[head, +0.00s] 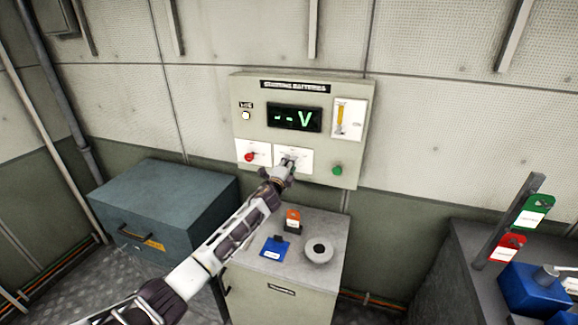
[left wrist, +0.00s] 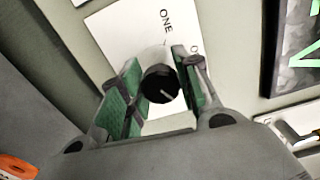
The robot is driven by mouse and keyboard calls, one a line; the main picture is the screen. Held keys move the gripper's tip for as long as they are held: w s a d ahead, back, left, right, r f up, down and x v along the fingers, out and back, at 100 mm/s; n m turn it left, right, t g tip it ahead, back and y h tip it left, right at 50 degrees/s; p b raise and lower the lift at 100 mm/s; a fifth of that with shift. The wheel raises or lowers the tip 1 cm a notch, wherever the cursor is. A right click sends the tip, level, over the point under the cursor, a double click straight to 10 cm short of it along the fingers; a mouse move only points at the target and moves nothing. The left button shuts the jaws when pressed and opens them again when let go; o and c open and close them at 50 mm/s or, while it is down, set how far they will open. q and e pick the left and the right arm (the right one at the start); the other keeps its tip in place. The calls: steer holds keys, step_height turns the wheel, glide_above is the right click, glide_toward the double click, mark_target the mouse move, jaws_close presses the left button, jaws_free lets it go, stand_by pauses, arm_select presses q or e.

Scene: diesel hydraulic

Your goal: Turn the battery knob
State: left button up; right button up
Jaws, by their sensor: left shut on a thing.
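The battery knob (left wrist: 160,84) is a small black round knob with a light pointer line. It sits on a white plate (left wrist: 120,35) with "ONE" printed on it, low on the beige "Starting Batteries" panel (head: 325,150). My left gripper (head: 289,163) reaches up to this plate in the head view and hides the knob there. In the left wrist view my left gripper (left wrist: 155,92) has its green-padded fingers on both sides of the knob, shut on it. The panel's display (head: 294,117) reads "--V" in green. My right gripper is not in view.
A red knob (head: 249,157) and a green button (head: 337,170) flank the plate. Below, a grey cabinet top (head: 325,222) carries a blue tag (head: 274,248), an orange-topped item (head: 293,217) and a round grey item (head: 318,250). A blue-grey box (head: 165,195) stands left.

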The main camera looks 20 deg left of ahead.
arm_select(q)
steer(key=o, duration=1)
steer(key=shift+o, duration=0.2)
steer(key=s, duration=1.2)
steer(key=shift+a, duration=0.2)
stand_by(0.3)
